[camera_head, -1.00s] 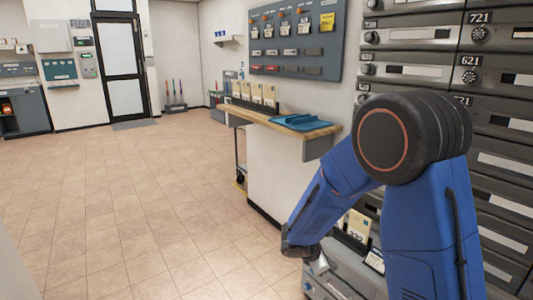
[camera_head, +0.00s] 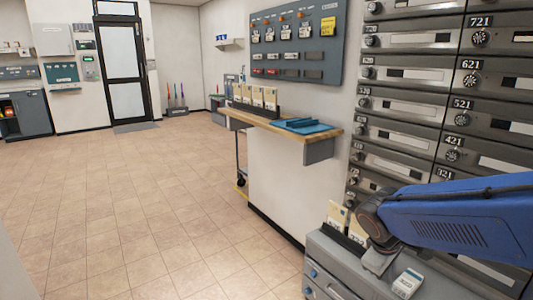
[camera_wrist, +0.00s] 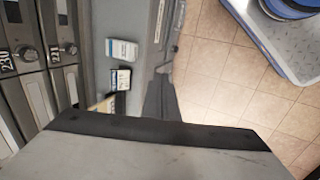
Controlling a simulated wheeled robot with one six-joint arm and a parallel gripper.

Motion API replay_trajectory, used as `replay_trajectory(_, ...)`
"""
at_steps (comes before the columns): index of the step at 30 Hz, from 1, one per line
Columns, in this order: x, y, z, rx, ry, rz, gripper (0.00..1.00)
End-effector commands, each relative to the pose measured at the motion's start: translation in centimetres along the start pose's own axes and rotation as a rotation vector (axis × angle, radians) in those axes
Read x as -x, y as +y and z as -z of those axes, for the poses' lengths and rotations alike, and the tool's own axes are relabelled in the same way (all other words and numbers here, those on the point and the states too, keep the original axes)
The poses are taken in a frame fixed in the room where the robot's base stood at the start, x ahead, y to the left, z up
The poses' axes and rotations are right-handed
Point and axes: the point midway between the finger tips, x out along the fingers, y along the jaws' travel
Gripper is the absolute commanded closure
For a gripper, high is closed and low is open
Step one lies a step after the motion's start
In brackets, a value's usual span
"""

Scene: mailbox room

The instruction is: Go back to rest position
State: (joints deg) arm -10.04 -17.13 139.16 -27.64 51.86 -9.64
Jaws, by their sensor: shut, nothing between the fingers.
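My blue arm (camera_head: 455,217) reaches in from the right edge of the head view, in front of the mailbox wall. My gripper (camera_head: 378,262) is at its left end, above a grey cabinet top (camera_head: 335,250). It is shut and holds nothing. In the wrist view a large grey and black part of my own hardware fills the bottom.
Cards in a dark holder (camera_head: 337,218) stand beside my gripper, and a white-and-grey item (camera_head: 407,283) lies to its right. Mailboxes (camera_head: 405,105) rise behind. A wooden counter (camera_head: 280,127) with a blue tray (camera_head: 305,126) stands left. Tiled floor is clear farther left.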

Motion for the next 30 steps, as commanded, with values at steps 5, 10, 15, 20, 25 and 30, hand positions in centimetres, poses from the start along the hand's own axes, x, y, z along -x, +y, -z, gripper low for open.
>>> replay_trajectory(5,2.5,-1.3,-3.2,-0.180,0.063,0.054,1.00)
replay_trajectory(10,4.5,-3.0,-5.6,-0.343,0.126,0.112,1.00)
replay_trajectory(15,6.5,-4.8,-7.8,-0.495,0.193,0.172,1.00)
replay_trajectory(20,7.9,-6.5,-9.1,-0.608,0.249,0.224,1.00)
replay_trajectory(25,8.7,-7.5,-9.7,-0.671,0.282,0.258,1.00)
replay_trajectory(30,8.9,-7.7,-9.9,-0.686,0.289,0.266,1.00)
